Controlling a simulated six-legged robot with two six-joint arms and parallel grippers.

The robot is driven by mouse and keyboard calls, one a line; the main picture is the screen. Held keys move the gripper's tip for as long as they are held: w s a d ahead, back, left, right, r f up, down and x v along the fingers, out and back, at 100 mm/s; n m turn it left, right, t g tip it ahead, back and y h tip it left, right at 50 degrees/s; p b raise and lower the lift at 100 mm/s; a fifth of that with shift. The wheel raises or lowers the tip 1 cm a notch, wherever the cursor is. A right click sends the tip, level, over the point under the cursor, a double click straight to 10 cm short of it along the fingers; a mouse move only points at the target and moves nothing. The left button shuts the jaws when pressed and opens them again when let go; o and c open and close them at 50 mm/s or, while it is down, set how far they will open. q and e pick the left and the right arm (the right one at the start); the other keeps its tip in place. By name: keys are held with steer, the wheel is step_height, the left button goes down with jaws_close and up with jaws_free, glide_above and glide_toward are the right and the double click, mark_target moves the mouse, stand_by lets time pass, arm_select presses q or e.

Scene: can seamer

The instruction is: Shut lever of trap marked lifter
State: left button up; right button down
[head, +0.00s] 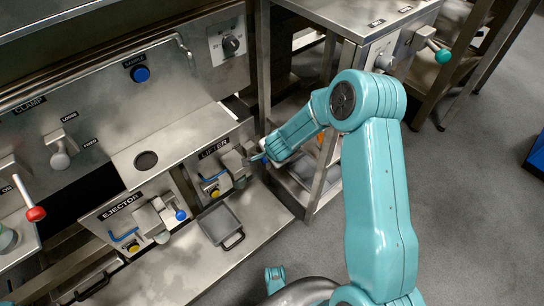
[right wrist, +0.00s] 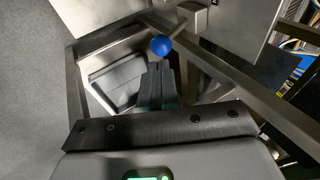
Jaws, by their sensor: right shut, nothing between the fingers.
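The trap marked LIFTER (head: 234,166) is on the steel machine front in the head view, below its black label (head: 213,148). Its lever points out to the right and is partly covered by my right gripper (head: 262,157). In the right wrist view the lever's blue ball (right wrist: 161,45) shows on a short metal rod, just beyond the tips of my right gripper (right wrist: 160,66). The fingers are shut and empty. Whether they touch the ball I cannot tell. My left gripper is not in view.
The similar trap marked EJECTOR (head: 155,218) stands lower left, its blue-balled lever close by. A grey tray with a handle (head: 220,225) sits below the traps. A steel frame post (head: 325,150) stands close to my right arm. Open floor lies at the right.

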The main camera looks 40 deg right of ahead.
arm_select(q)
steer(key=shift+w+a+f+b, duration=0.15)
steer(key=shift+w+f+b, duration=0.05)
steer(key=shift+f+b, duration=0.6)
arm_select(e)
steer(key=x, duration=0.5)
steer(key=shift+f, duration=0.1)
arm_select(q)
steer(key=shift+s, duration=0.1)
